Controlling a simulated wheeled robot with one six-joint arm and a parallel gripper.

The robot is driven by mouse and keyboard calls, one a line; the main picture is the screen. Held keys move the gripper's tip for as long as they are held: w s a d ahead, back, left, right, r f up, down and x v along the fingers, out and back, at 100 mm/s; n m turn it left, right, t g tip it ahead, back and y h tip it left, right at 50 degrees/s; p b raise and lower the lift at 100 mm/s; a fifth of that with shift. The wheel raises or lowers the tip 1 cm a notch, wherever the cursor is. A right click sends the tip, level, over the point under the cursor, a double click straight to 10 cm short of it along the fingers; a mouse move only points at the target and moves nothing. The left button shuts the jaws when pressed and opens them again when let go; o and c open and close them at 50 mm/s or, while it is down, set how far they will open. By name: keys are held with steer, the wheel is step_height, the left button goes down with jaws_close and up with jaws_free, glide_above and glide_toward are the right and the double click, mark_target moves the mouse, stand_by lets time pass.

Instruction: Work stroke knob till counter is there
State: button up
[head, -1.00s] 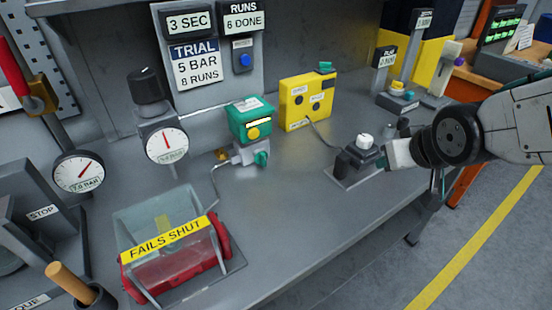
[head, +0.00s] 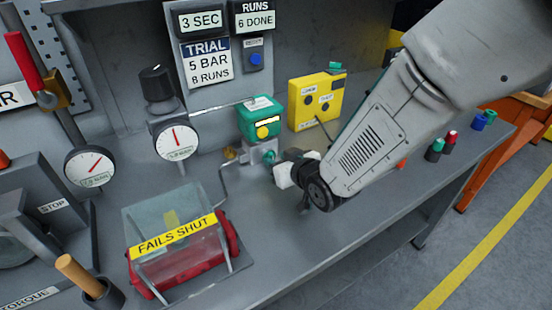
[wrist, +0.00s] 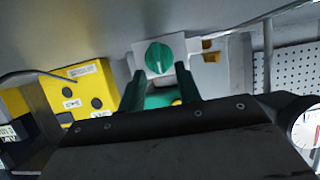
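A green round knob (head: 269,157) sits on a pale block below the green actuator box (head: 262,113); no label on it is readable, so I cannot confirm it is the stroke knob. In the wrist view the green knob (wrist: 159,56) lies just beyond and between my gripper's two dark fingertips. My gripper (wrist: 160,78) is open and empty, and no contact shows. In the head view my gripper (head: 279,174) is close to the knob, at its right, and hides part of it. The counter (head: 254,20) reads "RUNS 6 DONE". The trial card (head: 206,61) reads "5 BAR, 8 RUNS".
A yellow box (head: 316,101) stands right of the actuator. A dial gauge (head: 175,141) with a black knob (head: 157,83) stands left. A clear guard (head: 160,212) marked "FAILS SHUT" covers a red cylinder in front. A blue button (head: 256,59) is on the panel.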

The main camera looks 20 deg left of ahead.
steer(key=shift+x, duration=0.9)
jaws_close()
steer(key=shift+d, duration=0.1)
steer(key=m, duration=0.1)
steer(key=m+g+y, duration=0.1)
steer(key=shift+w+d+m, duration=0.2)
steer(key=shift+w+m, duration=0.1)
steer(key=shift+m, duration=0.1)
steer(key=shift+w+d+f+m+g+y, duration=0.15)
steer(key=shift+m+g+y, duration=0.35)
steer(key=shift+m, duration=0.35)
steer(key=shift+w+d+f+m+g+y, duration=0.1)
steer(key=shift+m+g+y, duration=0.3)
steer(key=shift+m+y, duration=0.35)
